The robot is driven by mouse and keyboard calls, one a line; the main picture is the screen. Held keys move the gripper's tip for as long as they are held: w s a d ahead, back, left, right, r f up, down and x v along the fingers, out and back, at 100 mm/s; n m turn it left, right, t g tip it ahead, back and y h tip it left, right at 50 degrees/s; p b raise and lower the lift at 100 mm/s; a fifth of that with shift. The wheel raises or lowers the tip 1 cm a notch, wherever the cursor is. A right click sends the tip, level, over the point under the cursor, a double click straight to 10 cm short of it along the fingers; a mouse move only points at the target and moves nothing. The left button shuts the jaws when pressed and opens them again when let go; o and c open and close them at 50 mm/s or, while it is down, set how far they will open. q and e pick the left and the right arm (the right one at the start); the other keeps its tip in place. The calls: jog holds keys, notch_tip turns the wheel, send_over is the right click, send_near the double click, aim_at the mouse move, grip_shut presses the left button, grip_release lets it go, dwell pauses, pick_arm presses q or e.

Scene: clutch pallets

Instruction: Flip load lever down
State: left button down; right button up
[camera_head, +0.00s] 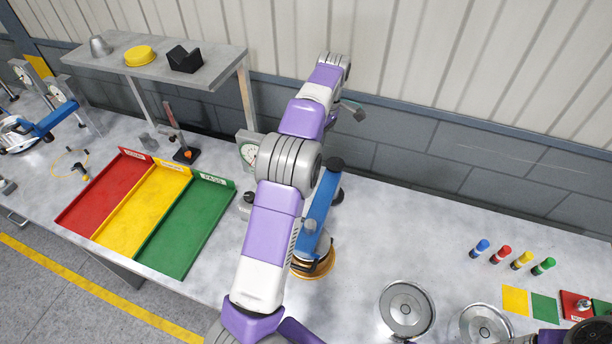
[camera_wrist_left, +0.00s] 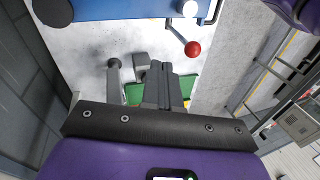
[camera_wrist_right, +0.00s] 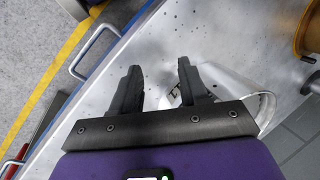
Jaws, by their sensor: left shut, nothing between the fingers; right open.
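A blue tester arm (camera_head: 320,205) stands over a brass-coloured round base (camera_head: 315,266), partly hidden behind my left arm in the head view. In the left wrist view the blue body (camera_wrist_left: 125,9) crosses the top. A short metal lever with a red ball knob (camera_wrist_left: 192,48) sticks out from its edge. My left gripper (camera_wrist_left: 165,66) is shut and empty, below and left of the knob and apart from it in that view. My right gripper (camera_wrist_right: 160,68) is open and empty over the bench, near a silver ring-shaped part (camera_wrist_right: 262,103).
Red, yellow and green trays (camera_head: 187,226) lie left of the tester. A dial gauge (camera_head: 248,150) stands close behind my left arm. A raised shelf (camera_head: 110,62) is at back left.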

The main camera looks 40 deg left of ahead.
jog(key=shift+f, duration=0.15)
jog(key=shift+w, duration=0.1)
pick_arm(q)
jog(key=s+f, duration=0.6)
jog(key=f, duration=0.1)
jog(key=shift+d, duration=0.3)
pick_arm(e)
jog(key=shift+r, duration=0.25)
pick_arm(q)
jog(key=shift+f, duration=0.1)
pick_arm(e)
jog(key=shift+s+f, duration=0.15)
jog(key=shift+s, duration=0.05)
